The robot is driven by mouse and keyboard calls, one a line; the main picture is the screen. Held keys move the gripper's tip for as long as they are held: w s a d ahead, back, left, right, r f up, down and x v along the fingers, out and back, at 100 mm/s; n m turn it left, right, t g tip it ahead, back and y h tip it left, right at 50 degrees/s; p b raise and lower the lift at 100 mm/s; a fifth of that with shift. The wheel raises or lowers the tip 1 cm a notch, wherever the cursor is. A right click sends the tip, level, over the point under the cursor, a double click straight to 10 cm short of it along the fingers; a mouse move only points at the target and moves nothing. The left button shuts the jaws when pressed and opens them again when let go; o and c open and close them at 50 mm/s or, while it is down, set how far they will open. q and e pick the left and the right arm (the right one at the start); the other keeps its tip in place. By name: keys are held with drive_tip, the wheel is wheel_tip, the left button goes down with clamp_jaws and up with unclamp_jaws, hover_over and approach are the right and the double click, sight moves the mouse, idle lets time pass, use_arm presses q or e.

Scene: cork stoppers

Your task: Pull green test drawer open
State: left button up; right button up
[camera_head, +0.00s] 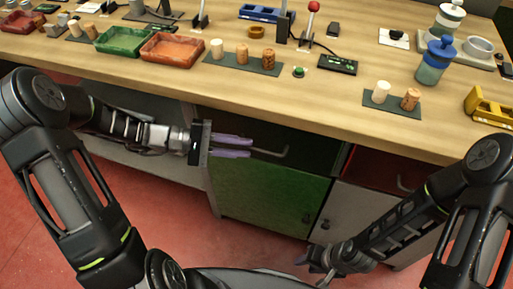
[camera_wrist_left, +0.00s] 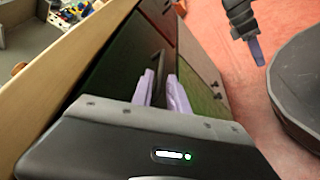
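The green drawer (camera_head: 228,130) is a dark, shaded front just under the tabletop, above a brighter green door. It looks closed. Its grey bar handle (camera_head: 285,152) sticks out to the right of my left gripper (camera_head: 249,147). The left gripper's pale purple fingers are apart, one on each side of the handle. In the left wrist view the dark handle (camera_wrist_left: 159,66) runs between the fingertips of the left gripper (camera_wrist_left: 161,80); contact is unclear. My right gripper (camera_head: 315,262) hangs low in front of the cabinet, away from the drawer; its opening is unclear.
The green door (camera_head: 265,190) is below, with a red drawer (camera_head: 376,170) and a grey door (camera_head: 352,212) to the right. The wooden tabletop (camera_head: 190,85) overhangs them and carries trays, corks and bottles. The red floor (camera_head: 180,215) in front is clear.

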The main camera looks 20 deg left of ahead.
sight(249, 148)
use_arm(q)
drive_tip(key=x, duration=0.4)
drive_tip(key=shift+d+f, duration=0.1)
drive_tip(key=shift+d, duration=0.05)
drive_tip(key=shift+c, duration=0.4)
clamp_jaws()
idle(0.9)
